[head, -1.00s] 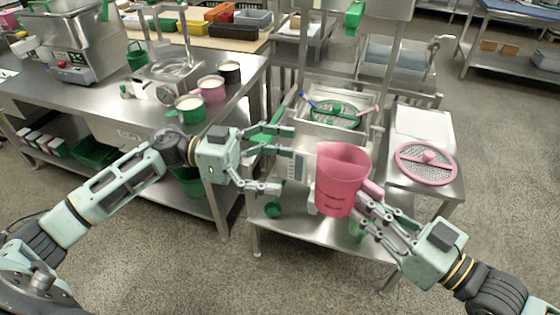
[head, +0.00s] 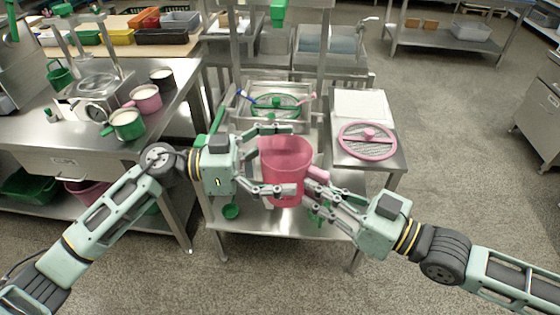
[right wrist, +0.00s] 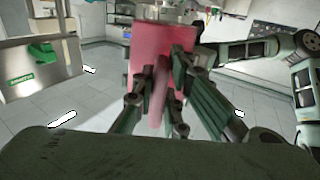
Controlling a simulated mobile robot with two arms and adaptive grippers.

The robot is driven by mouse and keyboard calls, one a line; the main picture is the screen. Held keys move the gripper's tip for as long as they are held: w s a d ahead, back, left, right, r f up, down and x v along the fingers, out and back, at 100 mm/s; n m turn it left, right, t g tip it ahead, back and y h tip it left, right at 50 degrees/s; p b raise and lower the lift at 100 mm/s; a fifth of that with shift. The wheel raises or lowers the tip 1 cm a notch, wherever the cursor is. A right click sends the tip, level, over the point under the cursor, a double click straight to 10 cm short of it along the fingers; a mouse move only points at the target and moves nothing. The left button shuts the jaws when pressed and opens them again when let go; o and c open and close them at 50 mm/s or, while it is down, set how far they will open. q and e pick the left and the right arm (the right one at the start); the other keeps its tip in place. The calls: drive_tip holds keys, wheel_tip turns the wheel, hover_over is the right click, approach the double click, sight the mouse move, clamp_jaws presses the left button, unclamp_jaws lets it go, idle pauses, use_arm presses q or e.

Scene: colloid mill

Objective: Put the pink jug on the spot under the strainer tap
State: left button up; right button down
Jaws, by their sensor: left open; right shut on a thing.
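The pink jug (head: 287,160) is upright in the middle of the head view, held in the air in front of the steel stand. My right gripper (head: 314,190) is shut on its handle from the right. The jug (right wrist: 160,55) also fills the top middle of the right wrist view, with the gripper's fingers (right wrist: 158,98) around its handle. My left gripper (head: 278,160) is open, its fingers on either side of the jug's left part; I cannot tell whether they touch it. A green strainer (head: 277,106) sits in the steel basin behind the jug. The spot under its tap is not clearly visible.
A pink strainer (head: 367,140) lies on the steel side table at right. The left counter (head: 165,105) holds a green jug (head: 126,124), a pink jug (head: 146,98) and a black jug (head: 163,78).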

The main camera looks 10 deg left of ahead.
use_arm(q)
drive_tip(key=shift+c, duration=0.5)
drive_tip(key=c, duration=1.1)
drive_tip(key=shift+c, duration=0.5)
use_arm(e)
drive_tip(key=c, duration=1.7)
unclamp_jaws()
drive_tip(key=shift+d, duration=0.1)
